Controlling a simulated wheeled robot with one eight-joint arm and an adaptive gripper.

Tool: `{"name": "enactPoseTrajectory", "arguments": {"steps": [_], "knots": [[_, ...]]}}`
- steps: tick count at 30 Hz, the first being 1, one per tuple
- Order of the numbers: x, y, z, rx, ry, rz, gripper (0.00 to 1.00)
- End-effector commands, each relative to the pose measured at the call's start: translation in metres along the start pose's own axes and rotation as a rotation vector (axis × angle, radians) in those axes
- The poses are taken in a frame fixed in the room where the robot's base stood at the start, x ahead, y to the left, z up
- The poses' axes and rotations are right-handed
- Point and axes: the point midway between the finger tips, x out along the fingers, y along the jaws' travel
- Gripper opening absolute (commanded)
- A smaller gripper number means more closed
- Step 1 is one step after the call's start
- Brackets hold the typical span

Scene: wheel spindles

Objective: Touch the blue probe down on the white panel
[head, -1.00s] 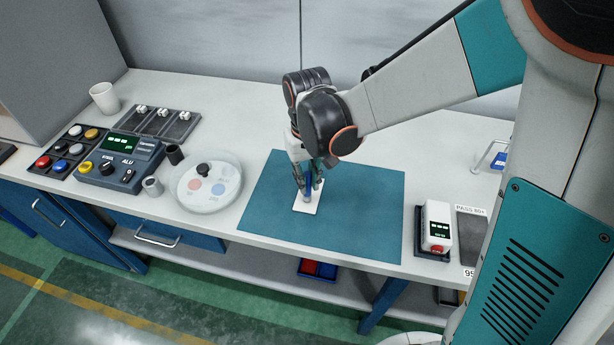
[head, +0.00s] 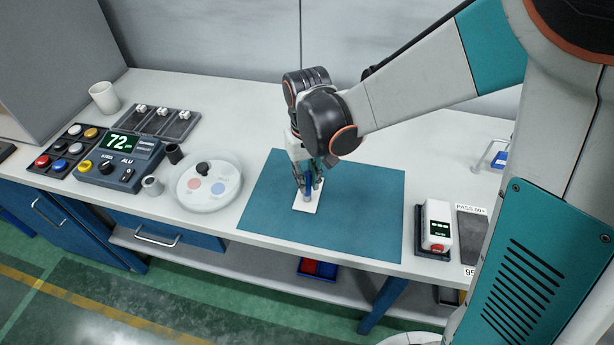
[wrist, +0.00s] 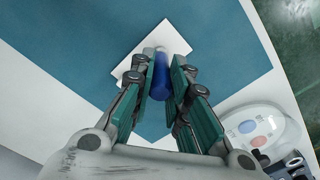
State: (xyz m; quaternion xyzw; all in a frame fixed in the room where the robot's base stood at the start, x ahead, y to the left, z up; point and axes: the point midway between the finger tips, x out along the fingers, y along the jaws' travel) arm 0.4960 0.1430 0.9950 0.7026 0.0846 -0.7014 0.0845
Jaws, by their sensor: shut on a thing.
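The white panel (head: 310,207) lies flat on the teal mat (head: 365,205) and also shows in the wrist view (wrist: 170,37). My gripper (head: 307,190) is shut on the blue probe (head: 308,188), which points down over the panel. In the wrist view the probe (wrist: 160,75) sits between my two teal finger pads (wrist: 163,80). Its lower end appears to meet the panel, though the exact contact is hard to see. The gauge box (head: 123,160) at the left, with knobs, displays a green "72".
A round clear dish (head: 207,183) with coloured discs stands left of the mat. Small cylinders (head: 152,186), a button tray (head: 70,149) and a white cup (head: 104,98) are further left. A white device (head: 436,226) stands right of the mat.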

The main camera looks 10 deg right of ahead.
Motion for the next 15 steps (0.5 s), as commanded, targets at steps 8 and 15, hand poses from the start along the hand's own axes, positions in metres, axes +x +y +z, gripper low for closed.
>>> {"name": "enactPoseTrajectory", "arguments": {"steps": [8,15], "knots": [[0.0013,0.0001,0.0009,0.0,-0.001,0.0,0.0],[-0.0027,0.0001,0.0009,0.0,-0.001,0.0,0.0]]}}
